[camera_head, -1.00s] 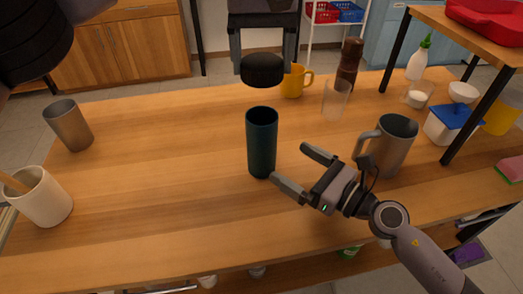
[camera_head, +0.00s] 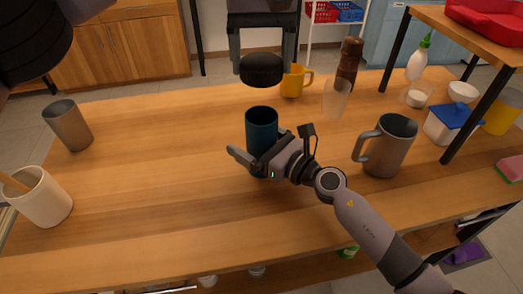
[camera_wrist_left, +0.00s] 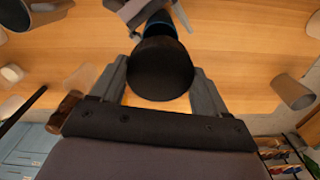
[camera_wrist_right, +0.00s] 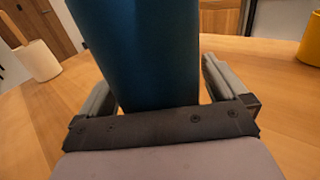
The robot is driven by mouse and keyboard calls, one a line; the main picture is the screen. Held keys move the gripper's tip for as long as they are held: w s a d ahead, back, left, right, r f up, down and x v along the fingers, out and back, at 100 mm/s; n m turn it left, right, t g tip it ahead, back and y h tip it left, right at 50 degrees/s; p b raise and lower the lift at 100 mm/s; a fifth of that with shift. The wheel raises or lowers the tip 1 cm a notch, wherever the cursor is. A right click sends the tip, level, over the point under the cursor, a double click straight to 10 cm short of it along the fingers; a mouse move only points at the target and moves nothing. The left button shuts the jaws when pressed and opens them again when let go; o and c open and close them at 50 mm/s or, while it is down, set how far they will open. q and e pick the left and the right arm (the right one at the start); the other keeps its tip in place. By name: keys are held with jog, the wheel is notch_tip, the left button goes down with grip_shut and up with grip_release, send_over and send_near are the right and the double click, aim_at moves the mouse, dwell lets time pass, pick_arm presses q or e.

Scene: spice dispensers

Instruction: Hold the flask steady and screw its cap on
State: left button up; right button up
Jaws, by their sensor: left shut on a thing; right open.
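The flask (camera_head: 262,124) is a dark blue cylinder standing upright and open on the table; it fills much of the right wrist view (camera_wrist_right: 140,50). My right gripper (camera_head: 262,158) is open low around the flask, one finger on each side of it; the right wrist view shows gaps beside both fingers. The black cap (camera_head: 262,69) is above the flask's mouth, with a clear gap between them. My left gripper (camera_wrist_left: 162,80) is shut on the cap from above, with its fingers against the cap's two sides in the left wrist view (camera_wrist_left: 160,65).
A grey mug (camera_head: 391,150) stands right of the flask, near my right arm. A yellow mug (camera_head: 293,82), clear glass (camera_head: 336,103) and brown mill (camera_head: 349,62) stand behind. A metal cup (camera_head: 68,125) and a white crock (camera_head: 42,200) are far left. The table between is clear.

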jog(key=shift+c, duration=0.3)
jog(key=c, duration=1.4)
pick_arm(q)
jog(key=shift+f, duration=2.5)
pick_arm(e)
jog(key=shift+c, duration=0.2)
pick_arm(q)
jog(key=shift+f, duration=0.9)
jog(key=shift+f, duration=0.6)
pick_arm(e)
grip_shut()
pick_arm(q)
jog(key=m, duration=0.9)
jog(key=shift+m, duration=0.3)
